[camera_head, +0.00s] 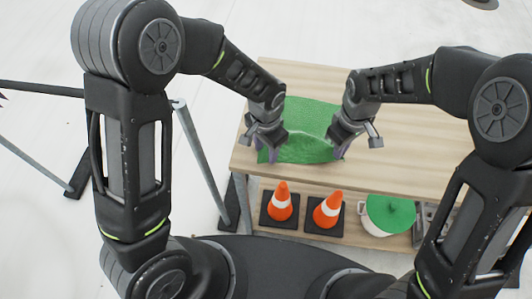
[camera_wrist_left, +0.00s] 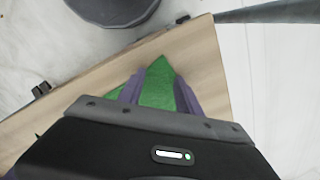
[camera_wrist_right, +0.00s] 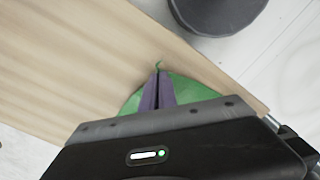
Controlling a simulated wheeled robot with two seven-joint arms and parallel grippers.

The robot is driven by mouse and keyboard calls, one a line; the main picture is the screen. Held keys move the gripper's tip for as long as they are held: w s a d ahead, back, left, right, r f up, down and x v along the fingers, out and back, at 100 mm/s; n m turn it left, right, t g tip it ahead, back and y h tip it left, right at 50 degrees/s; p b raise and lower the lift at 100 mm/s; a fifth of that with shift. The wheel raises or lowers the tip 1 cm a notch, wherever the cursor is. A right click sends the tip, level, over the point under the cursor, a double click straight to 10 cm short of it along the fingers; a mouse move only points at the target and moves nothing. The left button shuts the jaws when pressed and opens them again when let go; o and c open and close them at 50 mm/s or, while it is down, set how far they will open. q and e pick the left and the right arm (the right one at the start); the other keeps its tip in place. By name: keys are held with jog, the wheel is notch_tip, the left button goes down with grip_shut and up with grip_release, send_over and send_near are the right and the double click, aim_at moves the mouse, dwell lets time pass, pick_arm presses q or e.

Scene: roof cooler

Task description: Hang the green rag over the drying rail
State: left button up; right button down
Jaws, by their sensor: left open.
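The green rag (camera_head: 308,117) lies spread near the left end of the wooden table top, its front edge near the table's front edge. My left gripper (camera_head: 267,146) is at the rag's front left corner. In the left wrist view its fingers (camera_wrist_left: 160,92) are apart with green cloth (camera_wrist_left: 160,82) between them. My right gripper (camera_head: 341,140) is at the front right corner. In the right wrist view its fingers (camera_wrist_right: 158,85) are closed together on the rag (camera_wrist_right: 190,90), with a bit of green past the tips. The drying rail (camera_head: 40,88) stands left of the table, partly hidden behind my left arm.
The wooden table (camera_head: 420,125) is clear right of the rag. Its lower shelf holds two orange cones (camera_head: 281,203) (camera_head: 328,208) and a pot with a green lid (camera_head: 388,214). A rail leg (camera_head: 203,160) stands between my left arm and the table.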

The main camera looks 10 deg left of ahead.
pick_arm(q)
grip_shut()
dwell(1.1)
jog(key=shift+r, duration=2.5)
